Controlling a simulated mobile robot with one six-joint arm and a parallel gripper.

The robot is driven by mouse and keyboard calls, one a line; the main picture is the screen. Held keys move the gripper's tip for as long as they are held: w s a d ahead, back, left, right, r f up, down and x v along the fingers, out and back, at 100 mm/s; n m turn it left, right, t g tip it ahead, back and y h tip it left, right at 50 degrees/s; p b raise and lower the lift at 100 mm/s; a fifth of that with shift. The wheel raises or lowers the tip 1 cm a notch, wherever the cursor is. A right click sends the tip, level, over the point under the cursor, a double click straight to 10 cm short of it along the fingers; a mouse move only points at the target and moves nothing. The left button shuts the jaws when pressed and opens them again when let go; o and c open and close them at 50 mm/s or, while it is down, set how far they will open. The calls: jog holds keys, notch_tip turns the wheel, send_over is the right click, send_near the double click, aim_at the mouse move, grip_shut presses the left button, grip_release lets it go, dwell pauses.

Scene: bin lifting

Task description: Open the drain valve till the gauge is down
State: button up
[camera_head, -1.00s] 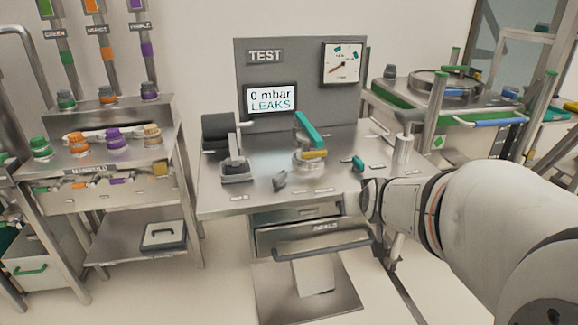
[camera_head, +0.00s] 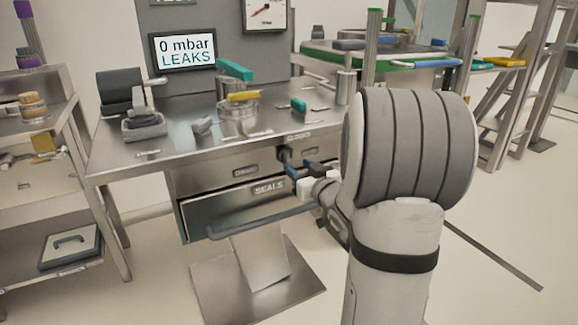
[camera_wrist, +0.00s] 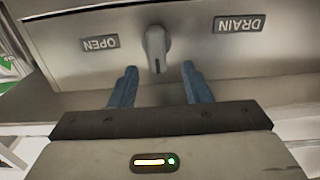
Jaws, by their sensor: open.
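The drain valve is a grey lever knob (camera_wrist: 155,42) on the front panel of the test bench, between the OPEN and DRAIN labels in the wrist view. In the head view the knob (camera_head: 284,154) sits under the bench top's front edge. My gripper (camera_wrist: 158,68) is open, with its blue fingers on either side of the lever's near end; I cannot tell whether they touch it. It also shows in the head view (camera_head: 298,167). The round gauge (camera_head: 266,13) is cut off by the top edge, with a red needle. The display (camera_head: 186,50) reads "0 mbar LEAKS".
The SEALS drawer (camera_head: 245,196) with its long handle lies just below my gripper. The bench top (camera_head: 180,146) holds a clamp, a teal-handled fixture (camera_head: 238,102) and small parts. A shelf rack (camera_head: 60,85) stands at left. Floor is open in front.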

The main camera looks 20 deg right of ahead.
aim_at(291, 158)
jog(key=w, duration=0.7)
jog(key=shift+p, duration=0.35)
